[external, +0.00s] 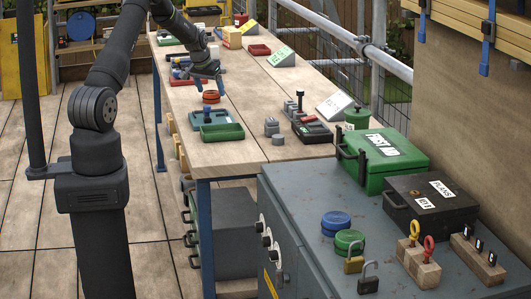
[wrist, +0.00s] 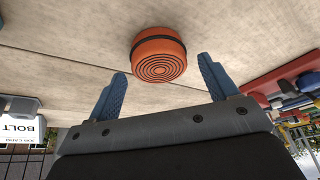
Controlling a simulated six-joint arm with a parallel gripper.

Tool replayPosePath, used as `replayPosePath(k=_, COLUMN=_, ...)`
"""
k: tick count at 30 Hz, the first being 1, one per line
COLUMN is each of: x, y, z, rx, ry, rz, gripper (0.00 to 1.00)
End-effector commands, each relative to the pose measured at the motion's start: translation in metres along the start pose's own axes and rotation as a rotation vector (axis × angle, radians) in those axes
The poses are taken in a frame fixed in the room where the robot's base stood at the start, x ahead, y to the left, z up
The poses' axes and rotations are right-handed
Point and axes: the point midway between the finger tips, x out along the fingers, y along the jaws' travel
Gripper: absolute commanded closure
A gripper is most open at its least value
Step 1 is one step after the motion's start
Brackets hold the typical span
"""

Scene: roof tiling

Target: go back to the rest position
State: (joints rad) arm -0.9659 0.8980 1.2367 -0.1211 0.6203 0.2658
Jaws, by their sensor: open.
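My gripper (external: 206,83) is over the wooden bench (external: 260,108), with its blue fingers apart. In the wrist view my gripper (wrist: 164,92) is open, with nothing between its fingers. A round orange object (wrist: 158,55) with a dark band and rings on its face is on the bench just beyond the fingertips, apart from them. In the external view the orange object (external: 211,97) is just below my gripper.
A green tray (external: 222,132) and a teal holder (external: 209,117) are near the bench's front end. A grey cabinet with a green first aid box (external: 382,155) stands nearer the camera. A metal railing runs along the bench's far side.

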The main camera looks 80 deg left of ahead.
Motion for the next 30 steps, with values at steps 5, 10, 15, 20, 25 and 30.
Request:
replayPosePath(k=5, x=-0.033, y=0.000, z=0.000, rx=0.000, ry=0.000, rz=0.000, gripper=0.22)
replayPosePath(k=10, x=-0.063, y=0.000, z=0.000, rx=0.000, ry=0.001, rz=-0.001, gripper=0.22)
replayPosePath(k=15, x=-0.094, y=0.000, z=0.000, rx=0.000, ry=0.001, rz=-0.001, gripper=0.22)
replayPosePath(k=20, x=-0.076, y=0.000, z=0.002, rx=0.000, ry=-0.007, rz=0.001, gripper=0.22)
replayPosePath(k=25, x=-0.046, y=0.000, z=0.002, rx=0.000, ry=-0.006, rz=0.001, gripper=0.22)
replayPosePath(k=30, x=-0.015, y=0.000, z=0.002, rx=0.000, ry=-0.006, rz=0.001, gripper=0.22)
